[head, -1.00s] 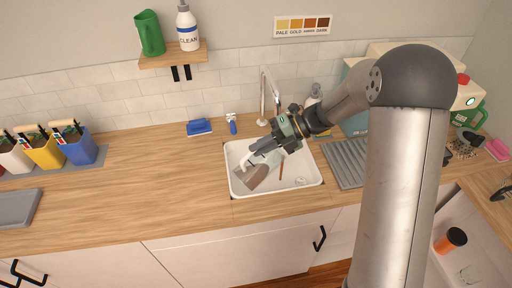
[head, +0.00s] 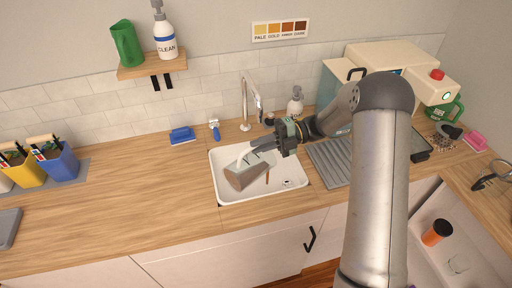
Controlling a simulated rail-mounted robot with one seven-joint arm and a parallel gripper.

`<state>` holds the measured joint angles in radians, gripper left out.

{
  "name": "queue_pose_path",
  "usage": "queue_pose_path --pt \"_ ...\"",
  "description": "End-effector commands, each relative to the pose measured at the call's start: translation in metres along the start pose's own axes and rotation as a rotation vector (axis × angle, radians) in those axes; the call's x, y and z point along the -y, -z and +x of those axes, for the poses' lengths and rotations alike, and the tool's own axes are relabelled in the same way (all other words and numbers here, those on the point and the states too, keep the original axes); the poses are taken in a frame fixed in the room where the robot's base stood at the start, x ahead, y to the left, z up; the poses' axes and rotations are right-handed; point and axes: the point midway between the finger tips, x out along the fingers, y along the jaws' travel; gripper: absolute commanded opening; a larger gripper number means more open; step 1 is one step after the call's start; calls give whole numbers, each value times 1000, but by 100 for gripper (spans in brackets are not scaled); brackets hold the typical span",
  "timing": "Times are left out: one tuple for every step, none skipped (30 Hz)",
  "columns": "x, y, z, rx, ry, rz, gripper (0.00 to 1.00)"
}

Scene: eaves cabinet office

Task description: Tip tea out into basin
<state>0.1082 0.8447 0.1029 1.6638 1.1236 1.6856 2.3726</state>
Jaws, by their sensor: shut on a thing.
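My gripper (head: 258,146) is shut on the white handle of a see-through jug (head: 246,173) with brown tea in it. The jug is tilted, its lower left side down, and it is over or inside the white basin (head: 219,192) set in the worktop. A thin reddish-brown streak shows in the basin just right of the jug; I cannot tell whether it is tea or a stick. The gripper fingers partly hide the handle, and the jug hides part of the basin floor.
A tap (head: 245,108) stands behind the basin, with a soap bottle (head: 295,103) to its right. A blue sponge (head: 182,135) and a blue brush (head: 215,130) lie at the back left. A grey drainer (head: 330,163) is right of the basin.

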Motion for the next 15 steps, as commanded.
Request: queue_pose_path --pt "0 -1 -3 -3 -17 7 0" --pt "-1 -2 -4 -6 -28 11 0" --pt "-1 -3 -7 -9 -41 17 0" --pt "-2 -4 -8 -11 -52 21 0" --pt "-2 -4 -10 -14 -63 26 0" --pt "-2 -5 -12 -18 -77 31 0" --pt "-3 -6 -14 -20 -87 35 0" --pt "-3 -6 -15 -22 -97 40 0" --pt "-4 -7 -18 -26 -112 47 0" --pt "-4 -8 -19 -28 -122 51 0" --pt "-4 -8 -21 -30 -132 56 0" --pt "-5 -9 -23 -34 -145 62 0" --pt "-5 -10 -25 -36 -156 66 0" --pt "-5 -10 -27 -39 -166 70 0" --pt "-5 -11 -29 -43 -181 76 0"
